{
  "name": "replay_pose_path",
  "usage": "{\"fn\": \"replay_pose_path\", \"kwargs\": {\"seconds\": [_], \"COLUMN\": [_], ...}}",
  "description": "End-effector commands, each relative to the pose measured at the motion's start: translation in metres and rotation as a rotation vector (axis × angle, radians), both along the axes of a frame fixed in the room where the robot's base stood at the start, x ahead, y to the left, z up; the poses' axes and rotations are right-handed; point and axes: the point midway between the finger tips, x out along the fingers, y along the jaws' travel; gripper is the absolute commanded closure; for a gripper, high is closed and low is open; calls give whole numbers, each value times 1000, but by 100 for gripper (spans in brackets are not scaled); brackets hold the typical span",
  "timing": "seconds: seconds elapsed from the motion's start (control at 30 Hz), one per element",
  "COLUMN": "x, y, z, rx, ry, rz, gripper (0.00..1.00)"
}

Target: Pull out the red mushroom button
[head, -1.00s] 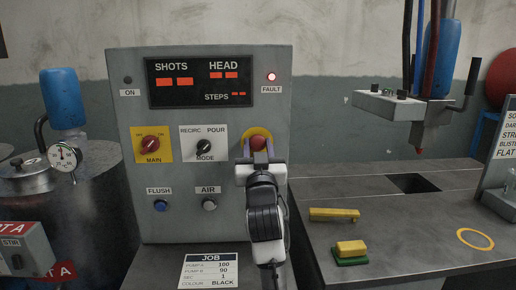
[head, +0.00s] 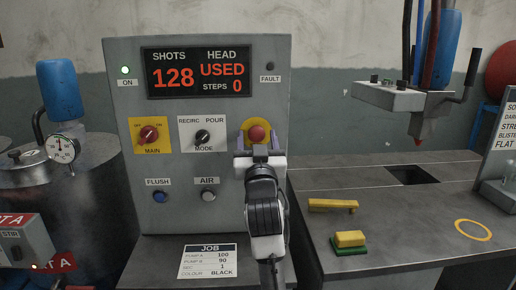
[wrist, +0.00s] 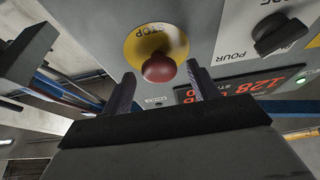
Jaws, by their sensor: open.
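The red mushroom button (head: 257,133) sits on a round yellow plate (head: 246,127) at the right of the grey control panel. In the wrist view the red button (wrist: 159,67) stands out from its yellow plate (wrist: 140,38), which reads STOP. My gripper (head: 260,152) is just below the button in the head view.
The panel display (head: 200,72) reads SHOTS 128, HEAD USED, STEPS 0. The green ON lamp (head: 125,70) is lit and the FAULT lamp (head: 270,66) is dark. MAIN (head: 149,134) and MODE (head: 202,137) knobs are to the left. A yellow bar (head: 332,205) lies on the bench.

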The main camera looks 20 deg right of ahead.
Motion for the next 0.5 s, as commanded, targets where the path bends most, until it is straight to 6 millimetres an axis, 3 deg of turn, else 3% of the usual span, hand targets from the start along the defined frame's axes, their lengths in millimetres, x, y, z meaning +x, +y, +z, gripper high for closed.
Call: {"fn": "replay_pose_path", "kwargs": {"seconds": [0.17, 0.5], "x": [-19, -87], "y": [5, 25], "z": [-12, -41], "rx": [1, 1], "ry": [-1, -1], "rz": [-1, -1], "gripper": [40, 40]}}
